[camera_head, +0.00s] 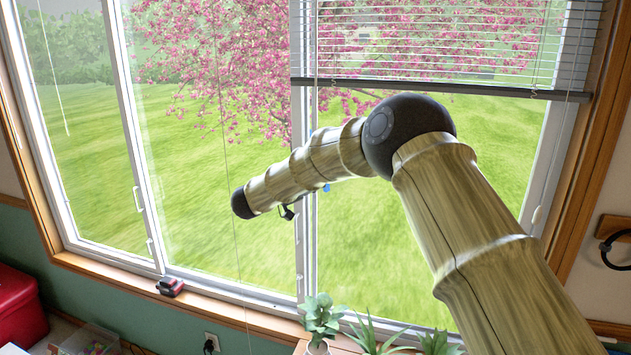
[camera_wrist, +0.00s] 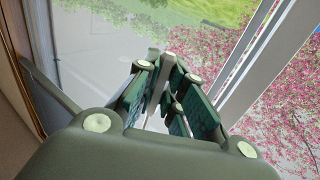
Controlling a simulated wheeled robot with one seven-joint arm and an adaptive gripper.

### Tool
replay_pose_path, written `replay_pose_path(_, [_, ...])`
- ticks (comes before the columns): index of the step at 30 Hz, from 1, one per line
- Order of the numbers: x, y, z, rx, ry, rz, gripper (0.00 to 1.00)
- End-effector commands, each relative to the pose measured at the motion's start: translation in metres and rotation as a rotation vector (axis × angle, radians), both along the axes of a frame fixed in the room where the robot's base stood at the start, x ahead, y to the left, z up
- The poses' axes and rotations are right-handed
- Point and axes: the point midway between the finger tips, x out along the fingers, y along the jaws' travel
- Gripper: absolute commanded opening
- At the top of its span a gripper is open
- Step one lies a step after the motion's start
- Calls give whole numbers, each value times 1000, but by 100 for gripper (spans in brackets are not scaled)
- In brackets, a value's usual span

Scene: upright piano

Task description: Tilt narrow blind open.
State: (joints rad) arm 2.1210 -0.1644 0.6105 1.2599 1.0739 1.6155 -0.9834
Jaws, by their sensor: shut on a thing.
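The narrow blind itself is not clearly in the head view; its slats are out of sight. A thin cord or wand (camera_head: 220,90) hangs down in front of the middle-left window pane, and a shorter pale one (camera_head: 53,75) hangs at the far left pane. In the wrist view, my gripper (camera_wrist: 162,82) has its green-padded fingers closed around a thin pale grey rod-like piece (camera_wrist: 153,88). I cannot tell which hanging piece this is. In the head view my gripper is hidden behind my arm.
A wide slatted blind (camera_head: 430,45) covers the top of the right pane, its dark bottom rail above my arm. Potted plants (camera_head: 321,318) stand below the window. A small red-and-black object (camera_head: 170,286) lies on the sill. A red box (camera_head: 18,305) is at lower left.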

Motion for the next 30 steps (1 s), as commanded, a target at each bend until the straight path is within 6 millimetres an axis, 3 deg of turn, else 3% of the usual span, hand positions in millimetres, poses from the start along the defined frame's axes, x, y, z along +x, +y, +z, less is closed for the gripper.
replay_pose_path(4, [1, -1, 2, 0, -3, -1, 0])
replay_pose_path(6, [1, -1, 2, 0, -3, 0, 20])
replay_pose_path(9, [1, -1, 1, -1, -2, 0, 34])
replay_pose_path(20, [-2, 3, 0, 0, 0, 2, 34])
replay_pose_path(30, [-34, 40, 1, -1, -1, 4, 34])
